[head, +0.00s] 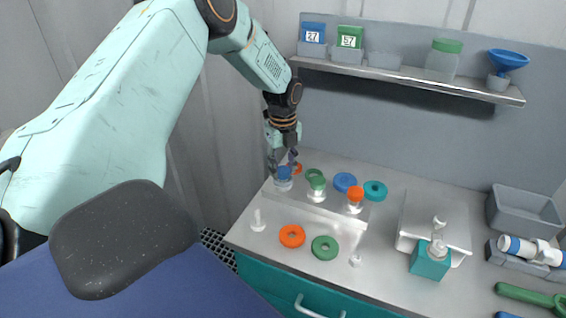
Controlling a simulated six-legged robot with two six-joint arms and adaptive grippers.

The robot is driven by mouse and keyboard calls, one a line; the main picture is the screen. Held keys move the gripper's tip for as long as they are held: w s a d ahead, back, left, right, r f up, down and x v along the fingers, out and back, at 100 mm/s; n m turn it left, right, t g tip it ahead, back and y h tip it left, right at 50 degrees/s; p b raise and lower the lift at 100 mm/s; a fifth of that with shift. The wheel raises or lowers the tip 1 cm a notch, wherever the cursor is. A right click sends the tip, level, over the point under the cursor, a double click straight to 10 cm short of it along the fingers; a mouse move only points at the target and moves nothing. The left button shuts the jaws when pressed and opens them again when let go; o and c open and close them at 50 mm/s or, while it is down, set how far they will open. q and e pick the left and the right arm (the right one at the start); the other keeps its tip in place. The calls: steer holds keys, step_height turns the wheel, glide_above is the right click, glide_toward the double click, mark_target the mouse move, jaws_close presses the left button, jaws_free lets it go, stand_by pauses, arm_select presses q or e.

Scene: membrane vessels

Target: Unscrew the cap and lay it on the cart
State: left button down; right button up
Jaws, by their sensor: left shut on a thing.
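My left gripper (283,163) reaches down from above at the back left of the cart top (400,275). Its fingers are shut around the blue cap (284,173). The cap sits on a small clear vessel (284,185), and I cannot tell whether its thread is still engaged. My right gripper is not in view.
Loose rings lie around: orange (292,236), green (325,248), blue (344,181) and teal (375,191). A grey bin (525,212) is at right. A shelf (420,78) with containers hangs behind.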

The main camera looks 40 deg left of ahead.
mark_target(283, 170)
arm_select(q)
steer(key=n+p, duration=0.2)
steer(key=n, duration=0.1)
steer(key=shift+r+n, duration=0.15)
steer(key=shift+n, duration=0.25)
steer(key=n+p, duration=0.1)
steer(key=n, duration=0.2)
steer(key=shift+p, duration=0.4)
steer(key=n+p, duration=0.2)
steer(key=n, duration=0.4)
steer(key=shift+p, duration=0.4)
steer(key=shift+n, duration=0.4)
steer(key=shift+r+p, duration=2.8)
steer(key=shift+r, duration=0.6)
